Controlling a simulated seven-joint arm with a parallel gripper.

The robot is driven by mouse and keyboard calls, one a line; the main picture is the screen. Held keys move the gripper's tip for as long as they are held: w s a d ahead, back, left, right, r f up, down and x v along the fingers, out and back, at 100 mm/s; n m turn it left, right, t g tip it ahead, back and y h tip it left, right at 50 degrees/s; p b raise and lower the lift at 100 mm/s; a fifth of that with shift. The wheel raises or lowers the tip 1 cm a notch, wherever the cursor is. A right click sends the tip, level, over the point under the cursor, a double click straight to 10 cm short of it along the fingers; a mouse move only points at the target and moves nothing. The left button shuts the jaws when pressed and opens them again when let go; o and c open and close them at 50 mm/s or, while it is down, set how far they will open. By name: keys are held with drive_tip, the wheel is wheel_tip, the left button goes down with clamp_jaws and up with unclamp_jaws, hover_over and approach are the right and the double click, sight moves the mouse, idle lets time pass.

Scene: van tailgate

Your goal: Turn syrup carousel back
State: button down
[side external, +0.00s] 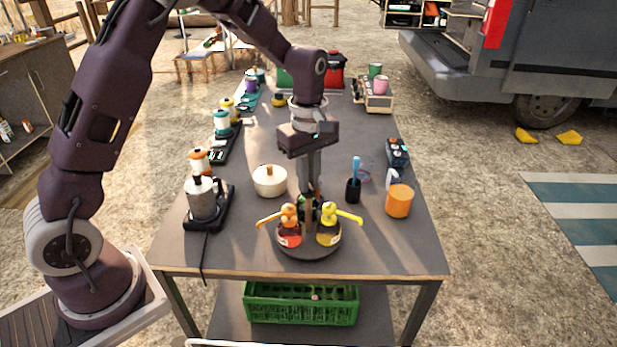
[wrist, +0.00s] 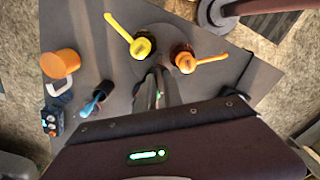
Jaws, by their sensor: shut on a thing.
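The syrup carousel (side external: 307,252) is a dark round turntable near the table's front edge. On it stand a bottle with an orange pump (side external: 289,226) and one with a yellow pump (side external: 328,226). Their spouts point outward, left and right in the side view. Something green shows behind, mostly hidden. The pumps also show in the wrist view, yellow (wrist: 142,46) and orange (wrist: 185,61). My gripper (side external: 310,190) points down over the carousel's middle, shut on its brown centre post (side external: 309,216). The exact contact is partly hidden. In the wrist view, my fingers (wrist: 156,86) reach in between the pumps.
A moka pot (side external: 203,198) on a black burner and a cream pot (side external: 269,181) stand left. A dark cup with a blue utensil (side external: 353,190) and an orange mug (side external: 399,201) stand right. A green crate (side external: 300,304) sits below the tabletop.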

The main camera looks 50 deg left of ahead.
drive_tip(key=n, duration=1)
drive_tip(key=shift+n, duration=0.7)
drive_tip(key=c, duration=1.5)
unclamp_jaws()
drive_tip(key=shift+o, duration=0.2)
wheel_tip(320, 180, up, 7)
drive_tip(key=shift+r, duration=0.1)
